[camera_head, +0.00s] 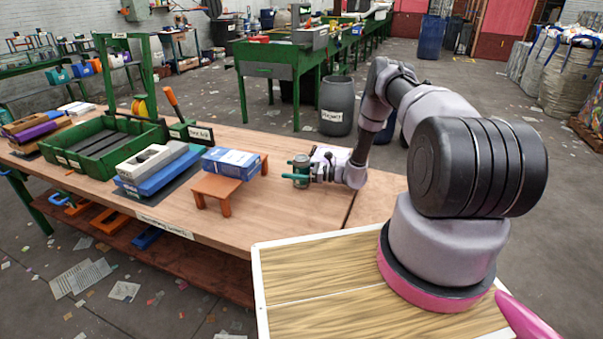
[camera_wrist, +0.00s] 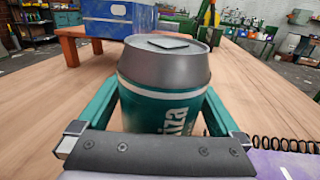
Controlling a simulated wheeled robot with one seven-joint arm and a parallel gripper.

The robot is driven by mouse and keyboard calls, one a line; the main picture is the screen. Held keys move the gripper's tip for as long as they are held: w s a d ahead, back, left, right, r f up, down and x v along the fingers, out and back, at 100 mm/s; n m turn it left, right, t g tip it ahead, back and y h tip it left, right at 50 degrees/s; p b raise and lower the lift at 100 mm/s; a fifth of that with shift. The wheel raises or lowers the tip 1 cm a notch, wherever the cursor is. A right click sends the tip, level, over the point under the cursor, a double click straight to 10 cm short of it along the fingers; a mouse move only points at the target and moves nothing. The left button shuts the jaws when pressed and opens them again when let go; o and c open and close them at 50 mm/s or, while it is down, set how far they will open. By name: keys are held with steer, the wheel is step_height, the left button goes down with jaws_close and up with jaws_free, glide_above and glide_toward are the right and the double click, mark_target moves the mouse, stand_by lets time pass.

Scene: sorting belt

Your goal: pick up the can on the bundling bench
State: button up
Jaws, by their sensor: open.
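The can (camera_wrist: 166,88) is dark green with a grey top and white lettering. It stands upright on the wooden bench (camera_head: 290,218). In the head view the can (camera_head: 301,168) is small and partly covered by my gripper (camera_head: 298,179). In the wrist view my gripper (camera_wrist: 160,105) is open, with one green finger on each side of the can. The can's lower part is hidden behind the gripper body. I cannot tell whether either finger touches it.
A small orange-brown stand (camera_head: 217,187) with a blue-and-white box (camera_head: 232,161) is left of the can. Further left are a blue-and-grey stack (camera_head: 155,170) and a green tray (camera_head: 72,158). The bench's front is clear.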

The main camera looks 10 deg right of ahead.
steer(key=c, duration=1.2)
steer(key=shift+o, duration=0.2)
steer(key=shift+r, duration=0.1)
